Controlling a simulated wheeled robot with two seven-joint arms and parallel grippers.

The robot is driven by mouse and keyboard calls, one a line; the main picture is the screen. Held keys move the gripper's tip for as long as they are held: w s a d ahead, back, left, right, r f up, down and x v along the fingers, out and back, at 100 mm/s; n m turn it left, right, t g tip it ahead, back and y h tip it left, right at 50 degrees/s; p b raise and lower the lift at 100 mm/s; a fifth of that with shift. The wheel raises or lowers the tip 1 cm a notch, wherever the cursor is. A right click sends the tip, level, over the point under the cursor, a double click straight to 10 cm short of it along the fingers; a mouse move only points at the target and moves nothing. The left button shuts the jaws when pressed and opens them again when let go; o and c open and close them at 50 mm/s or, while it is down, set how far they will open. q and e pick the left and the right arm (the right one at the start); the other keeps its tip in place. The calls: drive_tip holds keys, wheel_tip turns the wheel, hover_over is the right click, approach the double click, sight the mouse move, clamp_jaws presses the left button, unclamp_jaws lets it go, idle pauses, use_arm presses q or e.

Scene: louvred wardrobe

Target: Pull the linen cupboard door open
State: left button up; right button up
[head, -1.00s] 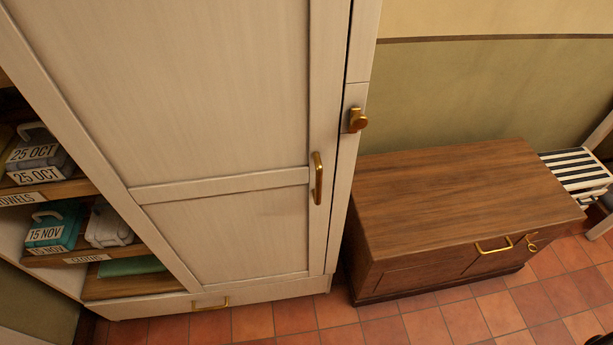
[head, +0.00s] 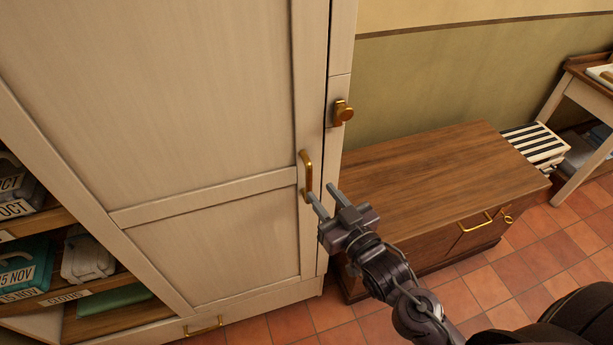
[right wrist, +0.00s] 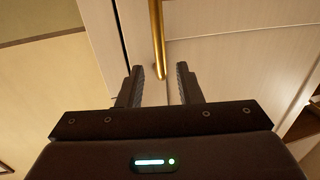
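The cream linen cupboard door (head: 215,90) looks shut, with a dark narrow gap along its right edge. Its upright brass handle (head: 305,172) sits near that edge. My right gripper (head: 321,194) is open and empty, its fingertips beside the lower end of the handle. In the right wrist view, the brass handle (right wrist: 157,38) lines up between the two open fingers (right wrist: 160,75), its lower end near the fingertips. Contact cannot be told. My left gripper is not in view.
A brass turn knob (head: 342,112) is on the frame right of the door. A low wooden chest (head: 440,180) stands to the right, under my right arm. Open shelves with labelled bins (head: 28,265) are at left. Tiled floor (head: 480,285) shows in front.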

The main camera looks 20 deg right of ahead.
sight(311, 180)
drive_tip(key=p+x, duration=0.1)
drive_tip(key=x, duration=0.5)
drive_tip(key=shift+w+a, duration=0.15)
drive_tip(key=shift+w, duration=0.2)
drive_tip(key=shift+c, duration=0.4)
clamp_jaws()
